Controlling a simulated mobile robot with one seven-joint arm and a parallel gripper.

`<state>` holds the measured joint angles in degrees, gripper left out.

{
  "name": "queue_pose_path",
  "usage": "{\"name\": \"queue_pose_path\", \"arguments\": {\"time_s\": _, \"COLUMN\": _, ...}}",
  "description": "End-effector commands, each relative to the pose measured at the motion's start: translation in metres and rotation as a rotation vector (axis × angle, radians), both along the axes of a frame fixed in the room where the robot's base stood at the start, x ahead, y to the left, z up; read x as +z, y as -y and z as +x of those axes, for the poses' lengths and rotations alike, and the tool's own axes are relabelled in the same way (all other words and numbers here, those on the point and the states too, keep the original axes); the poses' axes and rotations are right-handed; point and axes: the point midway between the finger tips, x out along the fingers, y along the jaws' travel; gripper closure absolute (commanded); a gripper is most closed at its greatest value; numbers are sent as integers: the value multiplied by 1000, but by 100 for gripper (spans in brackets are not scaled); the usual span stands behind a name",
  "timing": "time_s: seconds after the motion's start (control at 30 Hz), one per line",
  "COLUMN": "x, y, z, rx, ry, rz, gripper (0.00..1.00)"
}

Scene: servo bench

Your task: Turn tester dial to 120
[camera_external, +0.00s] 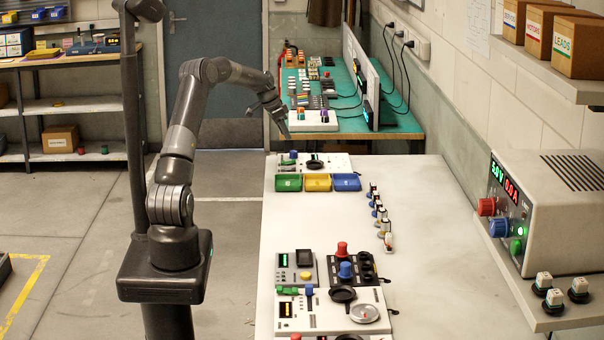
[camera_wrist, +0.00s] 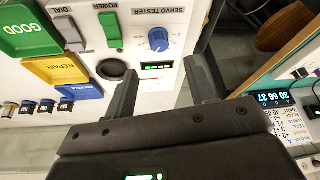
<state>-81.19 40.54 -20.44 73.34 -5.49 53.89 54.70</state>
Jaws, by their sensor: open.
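The servo tester (camera_wrist: 138,45) is a white panel at the far end of the white bench; it also shows in the external view (camera_external: 335,161). Its blue dial (camera_wrist: 159,39) has a pale pointer mark and sits beyond and between my fingertips in the wrist view. A small green-lit display (camera_wrist: 157,66) is beside the dial; its reading is too small to make out. A green power switch (camera_wrist: 110,28) and a dark round socket (camera_wrist: 111,69) are to the left.
Green (camera_external: 288,182), yellow (camera_external: 318,182) and blue (camera_external: 347,182) bins stand in front of the tester. Several servos (camera_external: 380,215) line up to the right. A green-topped bench (camera_external: 350,85) with a display board is beyond. The white bench's middle (camera_external: 310,220) is clear.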

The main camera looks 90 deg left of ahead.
Motion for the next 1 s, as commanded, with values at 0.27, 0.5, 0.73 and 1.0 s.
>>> {"name": "queue_pose_path", "arguments": {"time_s": 0.27, "x": 26, "y": 3, "z": -11, "rx": 0, "ry": -1, "rz": 0, "gripper": 50}}
{"name": "queue_pose_path", "arguments": {"time_s": 0.5, "x": 26, "y": 3, "z": -11, "rx": 0, "ry": -1, "rz": -1, "gripper": 50}}
{"name": "queue_pose_path", "arguments": {"time_s": 0.73, "x": 26, "y": 3, "z": -11, "rx": 0, "ry": -1, "rz": -1, "gripper": 50}}
{"name": "queue_pose_path", "arguments": {"time_s": 1.0, "x": 39, "y": 24, "z": 10, "rx": -20, "ry": -11, "rz": 6, "gripper": 50}}
